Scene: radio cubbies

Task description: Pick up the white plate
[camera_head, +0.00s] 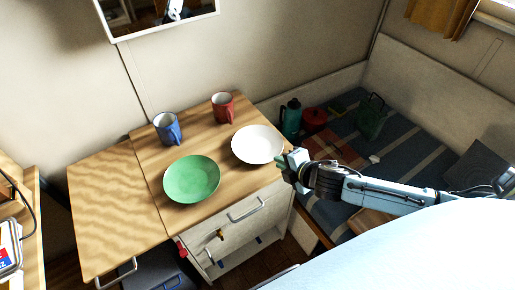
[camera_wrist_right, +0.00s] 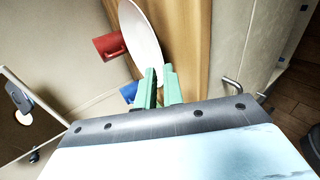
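The white plate (camera_head: 258,144) lies at the right front of the wooden tabletop, next to the green plate (camera_head: 191,179). My right gripper (camera_head: 290,161) is at the plate's right rim. In the right wrist view, its green fingers (camera_wrist_right: 160,82) are close together, with the rim of the white plate (camera_wrist_right: 143,35) running in between them. The gripper looks shut on the rim. The plate looks level, and I cannot see whether it is lifted off the wood. My left gripper is not in view.
A blue mug (camera_head: 167,129) and a red mug (camera_head: 222,107) stand behind the plates. The wooden tabletop (camera_head: 112,205) is clear at the left. A white drawer front with a handle (camera_head: 246,209) is below.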

